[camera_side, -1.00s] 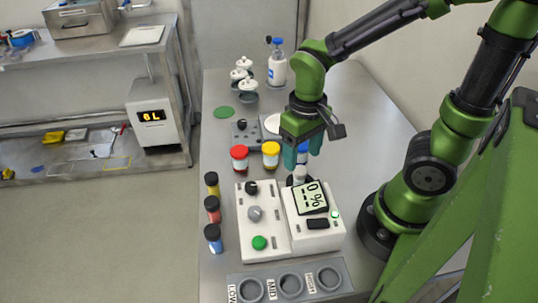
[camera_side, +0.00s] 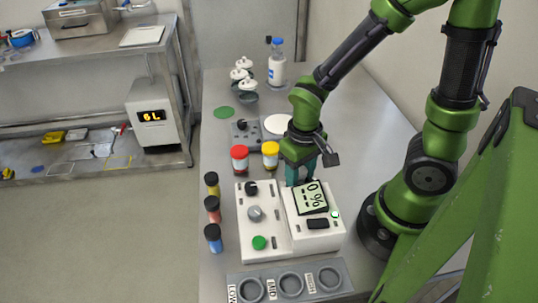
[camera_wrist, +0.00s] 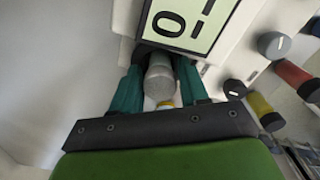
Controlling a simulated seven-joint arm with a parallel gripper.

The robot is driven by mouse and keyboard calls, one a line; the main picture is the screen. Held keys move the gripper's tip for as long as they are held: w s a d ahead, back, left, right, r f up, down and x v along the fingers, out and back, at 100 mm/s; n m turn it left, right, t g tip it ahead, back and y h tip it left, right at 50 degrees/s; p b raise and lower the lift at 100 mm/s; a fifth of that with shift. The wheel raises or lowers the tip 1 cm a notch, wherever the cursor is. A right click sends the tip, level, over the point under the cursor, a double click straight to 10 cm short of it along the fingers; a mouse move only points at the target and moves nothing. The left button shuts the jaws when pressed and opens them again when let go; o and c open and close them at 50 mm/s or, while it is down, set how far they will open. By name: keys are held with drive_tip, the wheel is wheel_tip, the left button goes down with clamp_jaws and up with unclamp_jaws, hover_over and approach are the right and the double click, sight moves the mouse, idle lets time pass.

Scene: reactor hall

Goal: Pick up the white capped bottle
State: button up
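The white-capped bottle shows in the wrist view as a pale grey-white cap (camera_wrist: 158,78) between the two teal fingers of my gripper (camera_wrist: 159,70); its lower part is hidden. The fingers stand on either side of the cap, and a narrow dark gap shows on its left. I see no clear grip on it. In the side view my gripper (camera_side: 301,178) points down just behind the white device with the percent display (camera_side: 311,198), and its fingers hide the bottle.
A red-capped jar (camera_side: 239,158) and a yellow-capped jar (camera_side: 270,154) stand left of my gripper. Several small capped jars line the device's left side. A labelled grey holder (camera_side: 290,286) lies in front. A blue-capped bottle (camera_side: 277,66) stands at the back.

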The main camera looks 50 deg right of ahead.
clamp_jaws()
drive_tip(key=shift+r, duration=0.15)
